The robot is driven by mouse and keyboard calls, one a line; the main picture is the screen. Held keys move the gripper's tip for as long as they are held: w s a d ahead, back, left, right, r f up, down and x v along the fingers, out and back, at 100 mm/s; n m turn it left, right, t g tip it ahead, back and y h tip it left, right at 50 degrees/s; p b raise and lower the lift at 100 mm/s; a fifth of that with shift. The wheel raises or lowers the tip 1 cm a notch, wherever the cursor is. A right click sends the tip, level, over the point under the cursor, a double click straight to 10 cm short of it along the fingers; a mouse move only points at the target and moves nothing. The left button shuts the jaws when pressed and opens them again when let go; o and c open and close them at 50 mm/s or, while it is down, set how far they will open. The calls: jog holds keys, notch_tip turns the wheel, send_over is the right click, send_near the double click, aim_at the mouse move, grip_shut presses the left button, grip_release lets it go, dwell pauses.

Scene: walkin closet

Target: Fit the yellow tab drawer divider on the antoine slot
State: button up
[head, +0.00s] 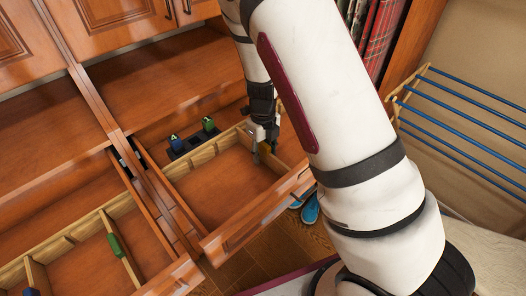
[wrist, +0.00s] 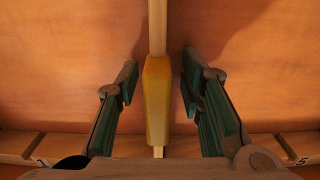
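The divider's yellow tab (wrist: 157,100) sits between my gripper's fingers in the wrist view, with a gap on each side. Its pale wooden strip (wrist: 157,28) runs up the picture over the drawer floor. My gripper (wrist: 159,85) is open, with green pads on both fingers. In the head view, my gripper (head: 264,148) is low over the right open drawer (head: 220,190), near its far right end. Slotted wooden rails line this drawer; small marks show by the slots in the wrist view, but none reads as antoine.
A black holder (head: 192,144) with a blue tab (head: 175,142) and a green tab (head: 208,124) stands behind the right drawer. The left drawer (head: 85,275) has a green-tabbed divider (head: 115,245). A blue-barred rack (head: 465,120) stands at right.

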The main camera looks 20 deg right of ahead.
notch_tip(320, 180, up, 12)
jog(key=shift+r, duration=0.1)
dwell(0.5)
dwell(0.5)
jog(key=s+a+r+n+t+y, duration=0.2)
jog(key=s+r+n, duration=0.8)
jog(key=r+n, duration=0.5)
jog(key=s+d+r+n+t+h+b, duration=0.1)
jog(key=s+r+n, duration=0.4)
jog(key=s+n, duration=0.6)
jog(key=d+n+t+h, duration=0.1)
jog(key=n+t, duration=0.1)
jog(key=n, duration=0.3)
jog(key=shift+s+r+t, duration=0.15)
jog(key=shift+s+t, duration=0.15)
jog(key=shift+s, duration=0.05)
